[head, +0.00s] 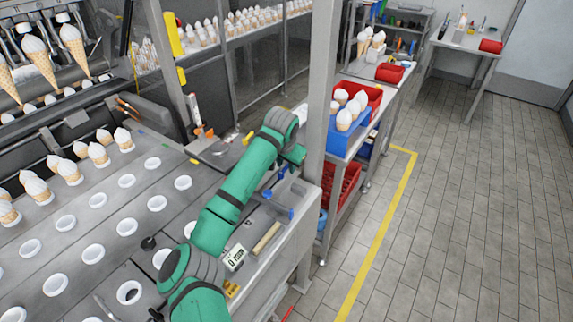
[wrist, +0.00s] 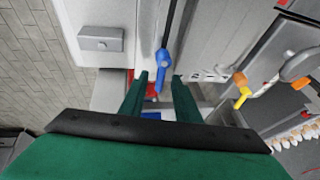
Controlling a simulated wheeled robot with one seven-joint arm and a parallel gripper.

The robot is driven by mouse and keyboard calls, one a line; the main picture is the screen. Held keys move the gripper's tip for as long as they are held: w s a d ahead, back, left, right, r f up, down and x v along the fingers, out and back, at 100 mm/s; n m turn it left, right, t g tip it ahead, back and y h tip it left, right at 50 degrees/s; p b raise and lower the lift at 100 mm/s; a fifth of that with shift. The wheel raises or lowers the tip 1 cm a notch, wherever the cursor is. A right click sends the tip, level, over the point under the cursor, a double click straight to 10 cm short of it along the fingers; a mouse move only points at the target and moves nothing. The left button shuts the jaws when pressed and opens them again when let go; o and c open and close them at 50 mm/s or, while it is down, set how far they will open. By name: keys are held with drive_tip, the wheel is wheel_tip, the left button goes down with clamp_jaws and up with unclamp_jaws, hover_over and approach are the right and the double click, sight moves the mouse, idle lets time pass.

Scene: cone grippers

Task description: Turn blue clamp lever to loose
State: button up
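In the wrist view, the blue clamp lever (wrist: 163,57) hangs down from the top of the picture on a pale grey panel. It has a rounded blue pivot and a narrow lower end. My gripper (wrist: 160,78) has its two green fingers apart, with the lever's lower end between them in the picture. Gaps show on both sides of the lever; I cannot tell its depth between the fingers. In the head view, my gripper (head: 293,155) is at the far end of the green arm, near small blue parts by the post, too small to tell apart clearly.
An orange and yellow handle (wrist: 241,86) is right of my gripper in the wrist view, and a grey box (wrist: 101,38) is left. In the head view, a metal post (head: 318,90) stands close beside my gripper. A blue crate (head: 342,140) with cones is behind it.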

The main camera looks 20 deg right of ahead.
clamp_jaws()
